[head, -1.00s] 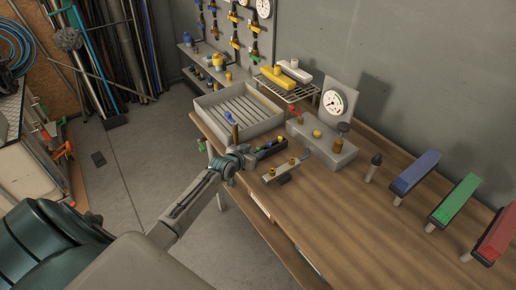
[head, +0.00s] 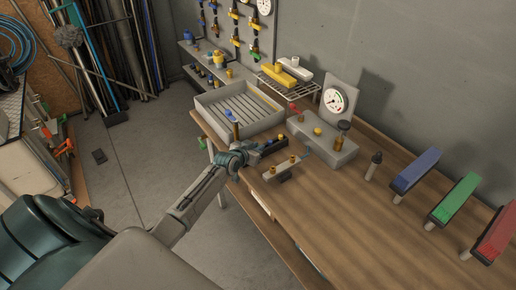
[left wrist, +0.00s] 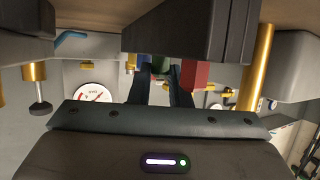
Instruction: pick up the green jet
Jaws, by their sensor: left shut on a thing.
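The green jet (left wrist: 161,64) shows in the left wrist view between the two fingers of my left gripper (left wrist: 162,84), which is shut on it. A red jet (left wrist: 194,73) stands just to its right, outside the fingers. The dark rack (left wrist: 190,30) is right at the jets, at the top of that view. In the head view my left gripper (head: 254,152) is at the near left end of the dark rack (head: 275,146), and the green jet is hidden there. My right gripper is not in view.
A grey slatted tray (head: 210,104) stands behind the gripper. A grey block with a gauge (head: 336,101) and a small brass-fitted bar (head: 286,168) are close by on the right. Blue, green and red inclined blocks (head: 456,197) stand at far right.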

